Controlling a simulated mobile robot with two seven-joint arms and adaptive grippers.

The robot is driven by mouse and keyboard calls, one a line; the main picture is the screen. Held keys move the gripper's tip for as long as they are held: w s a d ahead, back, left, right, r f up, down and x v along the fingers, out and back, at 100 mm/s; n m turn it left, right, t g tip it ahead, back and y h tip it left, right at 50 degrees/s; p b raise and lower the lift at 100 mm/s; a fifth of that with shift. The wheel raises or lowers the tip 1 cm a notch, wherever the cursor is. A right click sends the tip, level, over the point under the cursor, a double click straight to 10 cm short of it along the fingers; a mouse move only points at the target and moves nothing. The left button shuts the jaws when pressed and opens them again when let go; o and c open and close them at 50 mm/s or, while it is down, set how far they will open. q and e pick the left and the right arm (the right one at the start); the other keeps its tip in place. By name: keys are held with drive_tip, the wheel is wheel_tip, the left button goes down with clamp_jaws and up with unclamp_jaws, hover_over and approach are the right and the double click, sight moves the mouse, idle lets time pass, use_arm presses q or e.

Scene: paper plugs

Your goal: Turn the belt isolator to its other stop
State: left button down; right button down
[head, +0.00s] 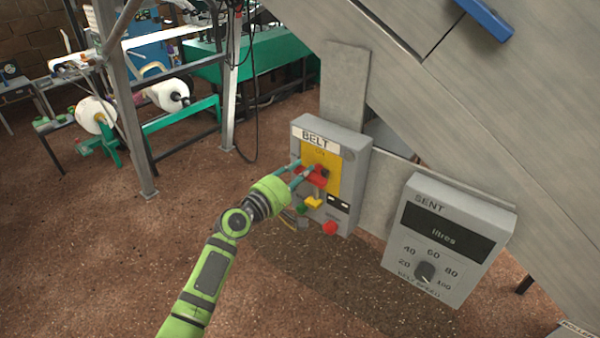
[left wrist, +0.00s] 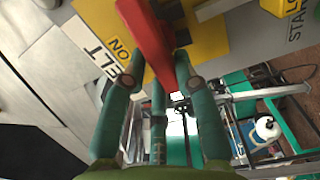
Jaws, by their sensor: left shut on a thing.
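The belt isolator is a red handle (head: 317,178) on a yellow plate (head: 323,158) of a grey box labelled BELT (head: 358,145). My left gripper (head: 303,174) reaches the handle from the left and is shut on it. In the left wrist view the red handle (left wrist: 149,38) runs between the teal fingers (left wrist: 155,80), with the yellow plate behind it. The letters "NO", seen turned, show on the plate beside the handle. The fingers hide part of the handle, so its exact angle is hard to tell. My right gripper is not in view.
Below the handle are a yellow part (head: 313,202), a green button (head: 302,209) and a red button (head: 330,228). A grey SENT box (head: 455,240) with a dial stands to the right. A sloping grey conveyor side (head: 400,60) rises behind.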

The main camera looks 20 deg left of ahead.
use_arm(q)
drive_tip(key=shift+f, duration=0.45)
drive_tip(key=c, duration=1)
unclamp_jaws()
drive_tip(key=shift+a, duration=0.15)
drive_tip(key=shift+r, duration=0.1)
drive_tip(key=v, duration=1.2)
drive_tip(key=shift+r, duration=0.15)
